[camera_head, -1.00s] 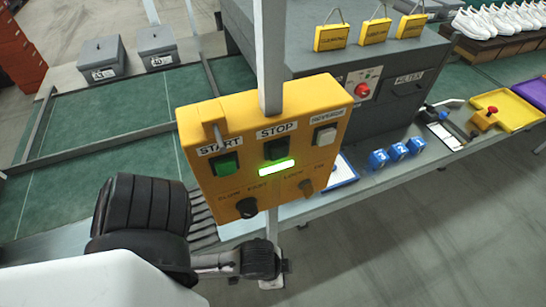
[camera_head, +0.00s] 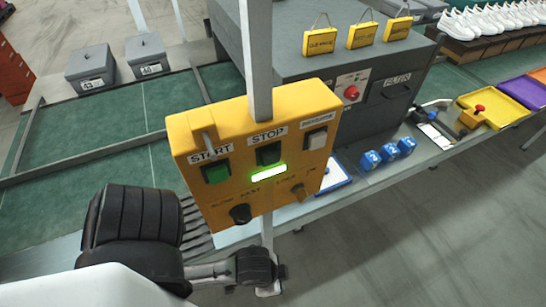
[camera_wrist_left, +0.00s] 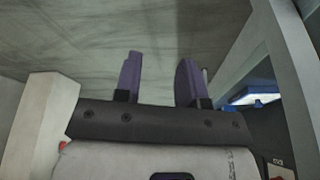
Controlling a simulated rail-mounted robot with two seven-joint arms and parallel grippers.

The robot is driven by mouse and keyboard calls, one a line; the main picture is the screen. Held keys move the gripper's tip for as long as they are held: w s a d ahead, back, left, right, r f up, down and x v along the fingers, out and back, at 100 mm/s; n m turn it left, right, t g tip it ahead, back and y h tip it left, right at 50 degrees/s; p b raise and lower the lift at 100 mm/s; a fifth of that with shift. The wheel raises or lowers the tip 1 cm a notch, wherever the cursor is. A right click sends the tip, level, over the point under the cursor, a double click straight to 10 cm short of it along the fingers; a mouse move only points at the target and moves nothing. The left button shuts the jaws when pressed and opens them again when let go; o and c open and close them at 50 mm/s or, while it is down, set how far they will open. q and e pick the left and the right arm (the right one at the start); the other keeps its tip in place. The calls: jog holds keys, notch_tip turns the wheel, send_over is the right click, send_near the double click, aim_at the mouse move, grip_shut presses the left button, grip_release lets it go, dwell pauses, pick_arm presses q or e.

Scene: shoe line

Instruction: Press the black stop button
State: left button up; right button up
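The black stop button (camera_head: 268,153) sits under the STOP label on a yellow control box (camera_head: 255,205), between a green START button (camera_head: 215,173) and a white button (camera_head: 316,139). A lit green bar (camera_head: 269,172) lies just below it. No gripper touches the black button. My left arm comes in from the lower left, and its dark wrist end with the left gripper (camera_head: 276,271) is below the box; the fingers are hardly visible there. In the left wrist view the two purple fingers of my left gripper (camera_wrist_left: 159,77) stand apart with nothing between them. My right gripper is not seen.
A grey post (camera_head: 258,60) rises in front of the box's top. Blue blocks (camera_head: 388,154) and a grey machine (camera_head: 290,65) stand behind. Floor at the lower right is clear.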

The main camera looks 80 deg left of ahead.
pick_arm(q)
jog(key=shift+a, duration=0.2)
grip_shut()
jog(key=shift+d, duration=0.2)
dwell(0.4)
jog(key=shift+a, duration=0.2)
dwell(0.4)
